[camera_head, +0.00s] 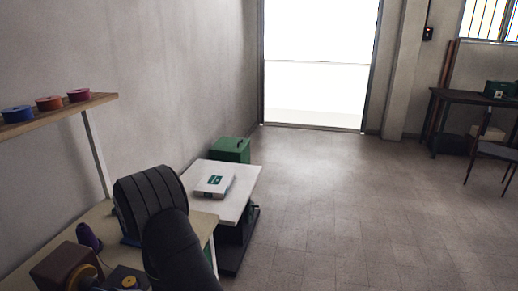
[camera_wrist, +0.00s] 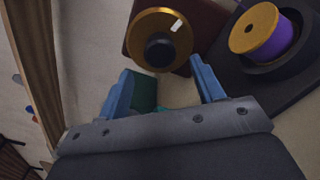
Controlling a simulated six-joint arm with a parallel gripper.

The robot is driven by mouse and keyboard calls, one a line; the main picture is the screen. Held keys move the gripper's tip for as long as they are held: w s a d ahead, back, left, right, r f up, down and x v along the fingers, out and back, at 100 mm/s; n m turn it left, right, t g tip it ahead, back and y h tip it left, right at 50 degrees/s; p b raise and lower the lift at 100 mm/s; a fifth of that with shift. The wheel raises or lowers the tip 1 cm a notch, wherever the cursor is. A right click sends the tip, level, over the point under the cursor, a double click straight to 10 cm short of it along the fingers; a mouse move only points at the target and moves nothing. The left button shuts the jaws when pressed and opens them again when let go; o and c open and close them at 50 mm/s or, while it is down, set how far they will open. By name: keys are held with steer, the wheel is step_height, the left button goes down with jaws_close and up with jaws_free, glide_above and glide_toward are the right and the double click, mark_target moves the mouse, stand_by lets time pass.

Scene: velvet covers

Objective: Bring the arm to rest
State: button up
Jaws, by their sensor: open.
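My arm (camera_head: 165,225) shows as black, rounded links at the bottom of the head view, over the near work table. It hides part of that table. My gripper (camera_wrist: 162,68) shows in the wrist view with its two blue fingers spread apart. I see nothing held between them. A dark green thing shows in the background between the fingers. A gold disc with a dark centre (camera_wrist: 160,40) lies beyond the fingertips, on a brown box. A purple spool (camera_wrist: 283,40) with a gold end stands in a black holder to the right.
On the near table (camera_head: 40,262) are a brown wooden box (camera_head: 62,266) and a purple spool (camera_head: 88,237). A wall shelf (camera_head: 60,107) carries several coloured spools. A white side table (camera_head: 240,180) holds a white box (camera_head: 214,185); a green case (camera_head: 231,150) stands behind.

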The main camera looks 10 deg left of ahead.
steer(key=a, duration=0.5)
steer(key=shift+a, duration=0.45)
steer(key=n, duration=0.4)
steer(key=shift+d, duration=0.1)
steer(key=n, duration=0.9)
steer(key=shift+w+n, duration=0.1)
steer(key=shift+n, duration=2.1)
